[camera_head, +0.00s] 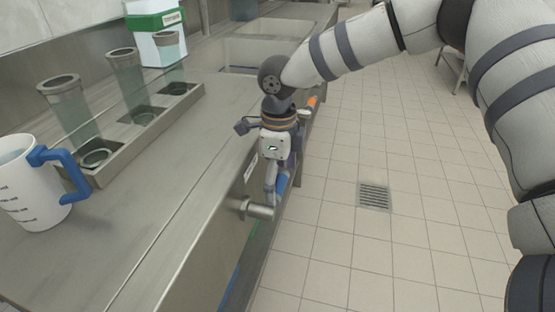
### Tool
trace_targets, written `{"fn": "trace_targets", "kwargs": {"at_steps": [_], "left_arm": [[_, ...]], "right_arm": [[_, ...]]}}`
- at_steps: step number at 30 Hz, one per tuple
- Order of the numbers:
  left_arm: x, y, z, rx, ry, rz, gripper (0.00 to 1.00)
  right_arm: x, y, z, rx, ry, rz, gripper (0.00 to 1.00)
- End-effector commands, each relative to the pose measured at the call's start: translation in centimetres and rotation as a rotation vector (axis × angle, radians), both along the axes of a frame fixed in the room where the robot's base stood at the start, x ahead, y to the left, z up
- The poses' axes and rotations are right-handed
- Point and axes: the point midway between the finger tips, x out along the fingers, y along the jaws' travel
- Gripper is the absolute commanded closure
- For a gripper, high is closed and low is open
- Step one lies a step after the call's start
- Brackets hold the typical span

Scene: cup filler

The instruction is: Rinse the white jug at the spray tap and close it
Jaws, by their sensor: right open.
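The white jug (30,185) with a blue handle (66,172) stands upright on the steel counter at the far left. Its open top shows and no lid is on it. My right gripper (275,190) is open and points down at the counter's front edge, to the right of the jug and well apart from it. A short metal pipe stub (254,208) sticks out from the counter front just below. I cannot make out the spray tap for certain. My left gripper is not in view.
Several clear tubes (128,78) with grey collars stand in a metal rack (150,130) behind the jug. A green and white box (155,30) is at the back. Sink basins (270,28) lie beyond. The tiled floor with a drain (375,197) is clear at right.

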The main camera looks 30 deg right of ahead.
Motion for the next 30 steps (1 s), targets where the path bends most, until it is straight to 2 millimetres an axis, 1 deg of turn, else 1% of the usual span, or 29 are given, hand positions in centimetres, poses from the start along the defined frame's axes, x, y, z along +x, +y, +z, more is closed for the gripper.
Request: {"fn": "trace_targets", "kwargs": {"at_steps": [3,9,10,11,12,14,15,17,30], "left_arm": [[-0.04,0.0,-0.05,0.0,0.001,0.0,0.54],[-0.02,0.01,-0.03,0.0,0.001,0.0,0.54],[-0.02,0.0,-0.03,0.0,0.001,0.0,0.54],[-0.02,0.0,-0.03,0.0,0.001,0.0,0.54],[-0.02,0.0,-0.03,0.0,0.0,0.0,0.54],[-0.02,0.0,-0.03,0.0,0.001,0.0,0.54],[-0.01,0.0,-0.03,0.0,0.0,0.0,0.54],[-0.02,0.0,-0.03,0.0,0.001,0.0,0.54],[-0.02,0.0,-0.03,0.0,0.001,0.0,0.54]], "right_arm": [[0.01,0.04,-0.5,0.0,-0.001,0.001,0.1],[0.02,0.02,-0.48,0.0,-0.003,0.001,0.1],[0.03,0.01,-0.48,0.0,-0.003,0.001,0.15],[0.03,0.01,-0.48,0.0,-0.003,0.001,0.21],[0.02,0.01,-0.47,-0.001,-0.002,0.001,0.3],[0.02,0.01,-0.47,-0.001,-0.002,0.001,0.44],[0.02,0.01,-0.47,-0.001,-0.002,0.001,0.53],[0.02,0.01,-0.47,0.0,-0.001,0.001,0.65],[0.01,0.01,-0.47,0.0,-0.001,0.001,0.65]]}}
